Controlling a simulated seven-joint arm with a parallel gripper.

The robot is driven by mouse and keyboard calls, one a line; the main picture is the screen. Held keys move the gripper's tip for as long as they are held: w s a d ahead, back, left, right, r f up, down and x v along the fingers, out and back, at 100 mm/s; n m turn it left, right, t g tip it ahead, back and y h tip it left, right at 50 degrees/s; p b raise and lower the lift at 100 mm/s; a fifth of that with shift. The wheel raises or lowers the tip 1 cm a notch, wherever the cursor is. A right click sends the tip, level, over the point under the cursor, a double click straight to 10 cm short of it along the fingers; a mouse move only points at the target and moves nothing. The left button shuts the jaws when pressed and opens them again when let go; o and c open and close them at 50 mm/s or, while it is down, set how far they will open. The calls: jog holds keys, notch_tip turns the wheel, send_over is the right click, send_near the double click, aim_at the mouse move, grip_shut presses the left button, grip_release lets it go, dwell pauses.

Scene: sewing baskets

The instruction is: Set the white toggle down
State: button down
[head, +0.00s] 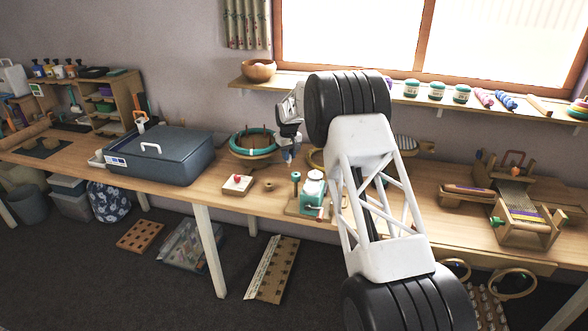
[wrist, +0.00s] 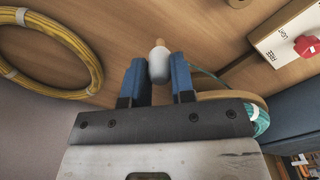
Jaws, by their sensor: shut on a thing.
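The white toggle (wrist: 158,66), a small rounded pale piece, sits between the two blue fingers of my gripper (wrist: 158,80) in the wrist view. My gripper is shut on it. A small tan knob (wrist: 158,43) shows just past its end; I cannot tell whether it is part of the toggle or a thing behind it. In the head view my gripper (head: 289,154) hangs over the back of the workbench (head: 335,219), just right of the bowl with the teal ring. The toggle is too small to make out there.
A board with a red knob (head: 237,184), a small brown spool (head: 269,185) and a teal device (head: 311,197) stand near the bench front. The bowl with a teal ring (head: 254,143) and a blue-grey case (head: 160,158) stand left. A yellow coil (wrist: 45,50) lies beside my gripper.

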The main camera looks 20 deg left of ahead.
aim_at(289, 162)
jog(key=shift+f, duration=1.35)
jog(key=shift+f, duration=1.85)
jog(key=shift+f, duration=0.2)
jog(key=c, duration=1)
grip_release()
jog(key=shift+o, duration=0.2)
jog(key=shift+r, duration=0.1)
notch_tip(289, 162, up, 12)
jog(key=shift+r, duration=0.1)
